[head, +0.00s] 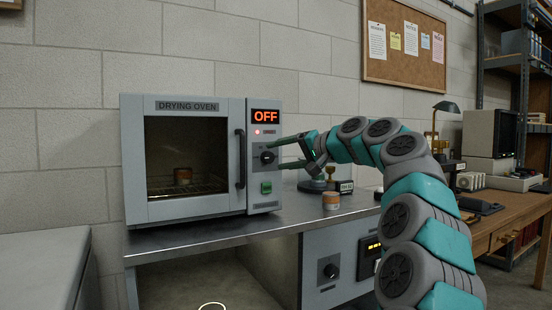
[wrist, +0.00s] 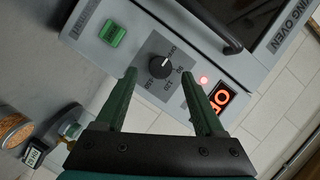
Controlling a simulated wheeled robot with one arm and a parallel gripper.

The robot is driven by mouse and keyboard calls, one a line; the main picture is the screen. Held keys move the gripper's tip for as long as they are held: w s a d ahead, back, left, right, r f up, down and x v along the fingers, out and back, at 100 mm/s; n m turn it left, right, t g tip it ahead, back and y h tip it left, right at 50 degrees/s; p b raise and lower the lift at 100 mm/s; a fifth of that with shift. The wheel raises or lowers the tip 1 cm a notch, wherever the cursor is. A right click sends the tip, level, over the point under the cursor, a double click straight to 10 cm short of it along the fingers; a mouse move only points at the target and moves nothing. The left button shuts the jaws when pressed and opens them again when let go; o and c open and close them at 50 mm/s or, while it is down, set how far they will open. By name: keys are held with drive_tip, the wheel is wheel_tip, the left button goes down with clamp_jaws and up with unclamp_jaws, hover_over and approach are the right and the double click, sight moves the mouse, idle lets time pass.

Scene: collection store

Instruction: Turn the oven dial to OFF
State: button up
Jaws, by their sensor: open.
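The oven dial (head: 268,156) is a black knob on the right-hand panel of the grey drying oven (head: 206,203). In the wrist view the dial (wrist: 159,69) has a pale pointer mark aimed to the upper right, with temperature numbers around it. The red display (head: 265,116) above it reads OFF, and a small red lamp (head: 257,132) is lit beneath the display. My gripper (head: 281,154) is open in front of the dial. In the wrist view its two green fingers (wrist: 158,76) appear on either side of the dial; I see no clear contact.
A green switch (head: 266,187) sits below the dial. The closed oven door has a dark handle (head: 240,158), and a jar (head: 182,176) stands inside.

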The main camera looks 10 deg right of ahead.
drive_tip(key=v, duration=0.5)
drive_tip(key=shift+s+d, duration=0.15)
drive_tip(key=shift+s, duration=0.05)
drive_tip(key=s+a+f+n+g+h, duration=0.15)
drive_tip(key=s+a+f+g, duration=0.25)
drive_tip(key=s+a+f, duration=0.5)
drive_tip(key=s+a+f+n+g+h, duration=0.1)
drive_tip(key=s+a+f+n+g, duration=0.15)
drive_tip(key=s+a+f, duration=0.7)
drive_tip(key=s+d+f+g+h, duration=0.2)
drive_tip(key=s+d+f, duration=0.2)
drive_tip(key=s+f, duration=0.5)
drive_tip(key=s+d+f+g+h, duration=0.3)
drive_tip(key=s+d+f, duration=0.1)
drive_tip(key=s+f, duration=0.6)
drive_tip(key=s+d+f+g+h, duration=0.2)
drive_tip(key=s+d+f, duration=0.3)
drive_tip(key=s+f, duration=0.4)
drive_tip(key=shift+s+f+n+g, duration=0.35)
drive_tip(key=shift+s+n, duration=0.05)
drive_tip(key=shift+s, duration=0.6)
